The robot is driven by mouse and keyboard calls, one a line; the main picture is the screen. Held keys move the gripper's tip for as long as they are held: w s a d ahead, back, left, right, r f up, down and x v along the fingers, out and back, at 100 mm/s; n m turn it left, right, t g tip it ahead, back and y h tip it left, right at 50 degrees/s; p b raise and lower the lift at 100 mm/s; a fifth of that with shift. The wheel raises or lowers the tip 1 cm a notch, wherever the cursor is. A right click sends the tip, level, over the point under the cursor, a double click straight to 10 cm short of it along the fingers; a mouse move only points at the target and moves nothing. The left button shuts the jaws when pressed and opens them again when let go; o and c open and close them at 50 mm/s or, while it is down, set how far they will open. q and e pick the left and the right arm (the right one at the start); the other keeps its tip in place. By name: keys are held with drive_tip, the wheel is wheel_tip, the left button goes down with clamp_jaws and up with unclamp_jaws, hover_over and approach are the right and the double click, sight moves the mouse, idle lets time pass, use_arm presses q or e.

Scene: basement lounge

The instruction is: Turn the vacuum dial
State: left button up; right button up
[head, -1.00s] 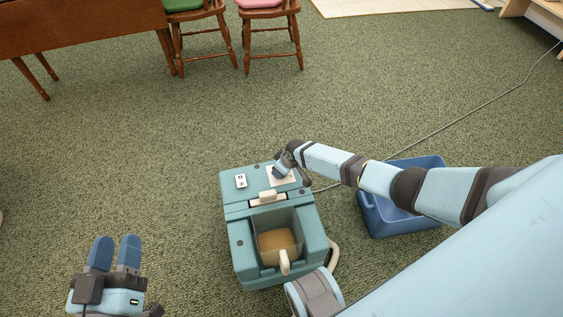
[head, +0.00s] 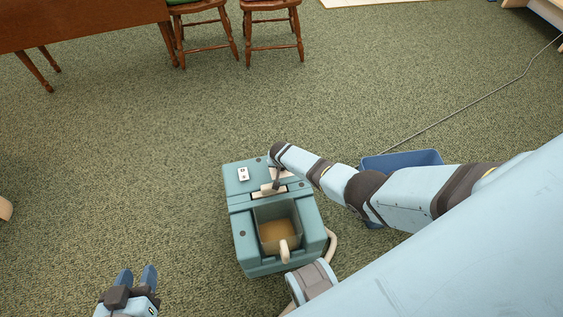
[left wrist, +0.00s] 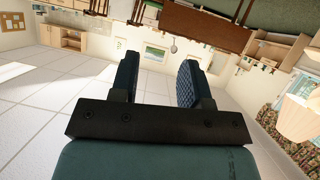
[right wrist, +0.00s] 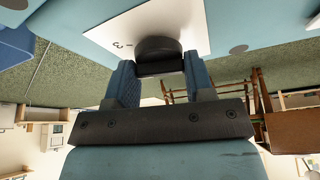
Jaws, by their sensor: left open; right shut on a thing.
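The vacuum (head: 242,225) is a teal box-shaped machine on the green carpet, with an open tank of brownish liquid. Its dial (right wrist: 158,50) is a dark round knob on a white plate (right wrist: 115,38) in the right wrist view. My right gripper (right wrist: 160,72) is shut on the dial, one finger on each side. In the head view my right arm hides the dial. My left gripper (head: 137,277) is open and empty, low at the left, well apart from the vacuum.
A blue bin (head: 403,159) stands right of the vacuum, partly behind my right arm. A grey cord (head: 455,112) runs across the carpet. A wooden table (head: 85,28) and two chairs (head: 207,36) stand at the back. Carpet left of the vacuum is clear.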

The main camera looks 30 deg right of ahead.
drive_tip(key=shift+m+h+b, duration=0.3)
drive_tip(key=shift+m+h, duration=0.1)
drive_tip(key=shift+m, duration=1.2)
use_arm(q)
drive_tip(key=shift+w+d+r+t+h, duration=0.25)
drive_tip(key=shift+w+d+r+t, duration=0.05)
drive_tip(key=shift+r, duration=0.3)
drive_tip(key=shift+w+d+r+t+h, duration=0.25)
drive_tip(key=shift+w+d+r+t, duration=0.05)
drive_tip(key=shift+r, duration=0.3)
use_arm(e)
drive_tip(key=shift+g, duration=0.3)
use_arm(q)
drive_tip(key=shift+f, duration=0.1)
use_arm(e)
drive_tip(key=o, duration=0.9)
